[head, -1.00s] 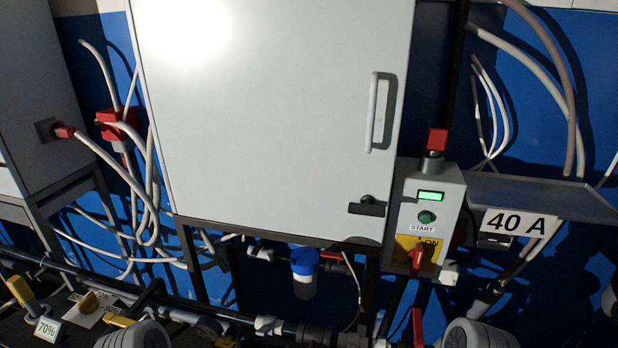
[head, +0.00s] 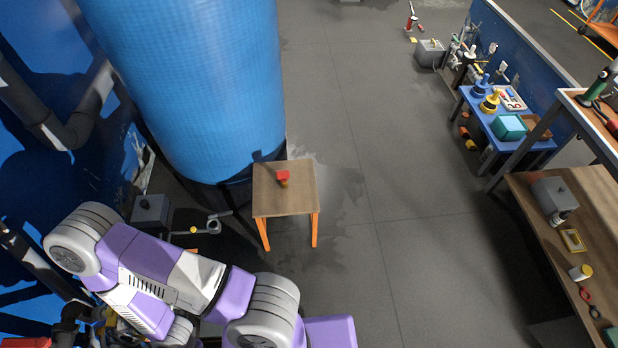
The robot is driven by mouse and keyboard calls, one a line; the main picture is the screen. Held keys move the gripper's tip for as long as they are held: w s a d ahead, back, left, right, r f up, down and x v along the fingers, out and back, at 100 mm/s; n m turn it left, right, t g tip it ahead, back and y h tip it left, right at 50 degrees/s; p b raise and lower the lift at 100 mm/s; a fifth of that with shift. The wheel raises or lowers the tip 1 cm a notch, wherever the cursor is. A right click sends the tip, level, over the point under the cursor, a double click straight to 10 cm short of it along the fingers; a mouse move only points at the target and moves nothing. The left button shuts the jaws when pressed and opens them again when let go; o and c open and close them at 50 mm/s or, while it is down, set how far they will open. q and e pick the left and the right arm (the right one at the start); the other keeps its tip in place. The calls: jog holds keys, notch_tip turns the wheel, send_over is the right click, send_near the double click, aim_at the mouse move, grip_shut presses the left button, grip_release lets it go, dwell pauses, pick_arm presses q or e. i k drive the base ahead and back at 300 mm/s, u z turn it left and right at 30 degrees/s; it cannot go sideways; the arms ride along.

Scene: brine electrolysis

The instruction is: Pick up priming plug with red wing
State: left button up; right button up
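A small plug with a red top and a yellowish lower part (head: 283,178) stands on a small wooden-topped stool with orange legs (head: 295,204). It looks like the priming plug with red wing, though it is small in the head view. The stool is beside the large blue tank. My arm crosses the lower left of the view, nearer than the stool and apart from it. Neither gripper's fingers can be seen.
The large blue tank (head: 190,80) stands right behind and left of the stool. Grey floor (head: 400,200) is open to the right. A blue table (head: 500,125) and a wooden bench (head: 560,215) with tools line the right side. Dark pipes (head: 50,125) run at the left.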

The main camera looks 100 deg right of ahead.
aim_at(283, 175)
jog(key=z, duration=3.05)
jog(key=i, duration=0.15)
jog(key=z, duration=0.1)
